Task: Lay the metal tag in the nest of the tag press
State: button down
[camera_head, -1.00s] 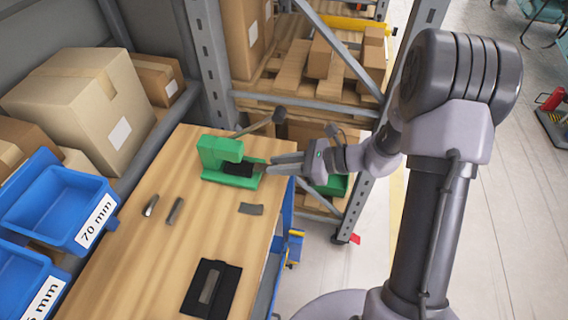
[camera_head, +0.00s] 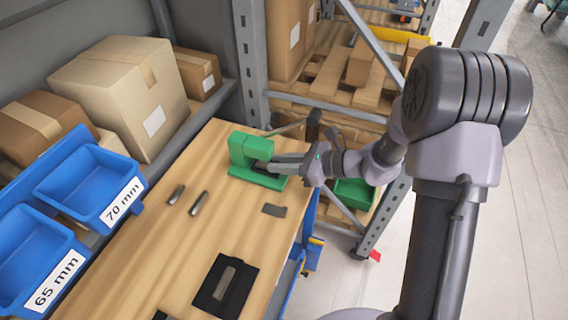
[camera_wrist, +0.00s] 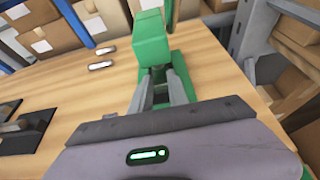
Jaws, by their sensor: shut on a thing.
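The tag press (camera_head: 238,160) is green and stands at the far end of the wooden bench; it also shows in the wrist view (camera_wrist: 150,55). My gripper (camera_head: 262,168) reaches in from the right, with its fingers low over the press base, in front of the upright head. In the wrist view my gripper (camera_wrist: 161,82) points into the press with its fingers close together. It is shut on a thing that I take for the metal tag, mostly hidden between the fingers. The nest is hidden by the fingers, so I cannot tell whether the tag touches it.
Two small silver pieces (camera_head: 198,203) and a flat grey plate (camera_head: 273,210) lie on the bench (camera_head: 150,255). A black fixture (camera_head: 240,292) lies nearer. Blue bins (camera_head: 100,185) stand left. The press lever (camera_head: 290,128) sticks out behind my gripper. A rack post (camera_head: 252,60) stands behind.

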jog(key=c, duration=1.2)
grip_release()
jog(key=p+v, duration=0.5)
jog(key=v, duration=1.2)
jog(key=s+a+r+n+h, duration=0.1)
jog(key=s+r+n+h, duration=0.2)
jog(key=s+r+n, duration=0.2)
jog(key=s+a+r+n+h, duration=0.2)
jog(key=s+r+n+h, duration=0.2)
jog(key=s+n, duration=0.3)
jog(key=s+a+r+n+h, duration=0.1)
jog(key=s+r+n+h, duration=0.2)
jog(key=s+r+n, duration=0.3)
jog(key=shift+s+a+t+h, duration=0.3)
jog(key=shift+s+t, duration=0.1)
jog(key=shift+s, duration=0.2)
